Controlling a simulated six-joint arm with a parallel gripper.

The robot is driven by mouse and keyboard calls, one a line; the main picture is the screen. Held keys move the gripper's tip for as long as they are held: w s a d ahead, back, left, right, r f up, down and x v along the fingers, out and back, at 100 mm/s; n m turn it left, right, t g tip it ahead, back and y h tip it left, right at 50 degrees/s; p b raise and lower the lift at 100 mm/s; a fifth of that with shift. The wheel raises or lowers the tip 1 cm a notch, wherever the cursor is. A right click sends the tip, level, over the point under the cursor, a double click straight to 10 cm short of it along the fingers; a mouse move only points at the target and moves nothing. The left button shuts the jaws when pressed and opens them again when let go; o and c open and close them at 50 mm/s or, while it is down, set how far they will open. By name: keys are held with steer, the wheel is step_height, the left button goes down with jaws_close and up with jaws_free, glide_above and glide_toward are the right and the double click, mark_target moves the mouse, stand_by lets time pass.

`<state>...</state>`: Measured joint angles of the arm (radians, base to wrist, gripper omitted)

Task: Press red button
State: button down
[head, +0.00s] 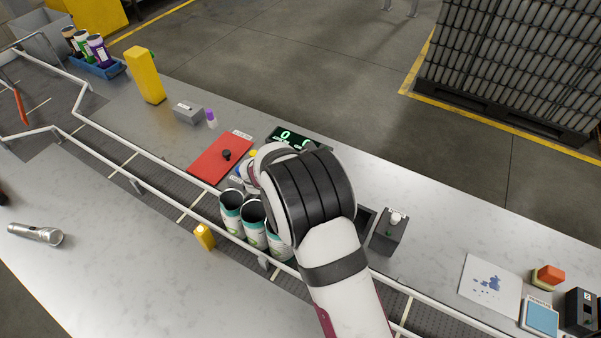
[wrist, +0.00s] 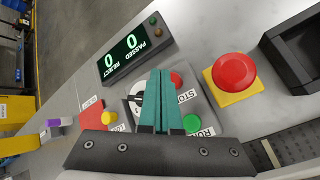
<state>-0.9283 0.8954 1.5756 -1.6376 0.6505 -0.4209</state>
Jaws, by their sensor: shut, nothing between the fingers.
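In the wrist view a large red mushroom button (wrist: 234,72) sits on a yellow square base (wrist: 238,95), right of my gripper. A smaller red button (wrist: 176,79) by a STOP label shows on a grey control panel (wrist: 205,110), just beside the fingertips. My gripper (wrist: 160,73) has teal fingers, shut together and empty, in front of the panel. They partly cover a white dial (wrist: 135,101). I cannot tell whether the fingers touch the panel. In the head view my arm hides the fingers and both red buttons.
A counter display (wrist: 126,48) reading 0 and 0 stands behind. Several open cans (head: 253,213) stand on the conveyor (head: 160,201). A grey box with a knob (head: 388,232) stands right of my arm.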

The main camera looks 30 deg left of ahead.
steer(key=shift+r, duration=2.5)
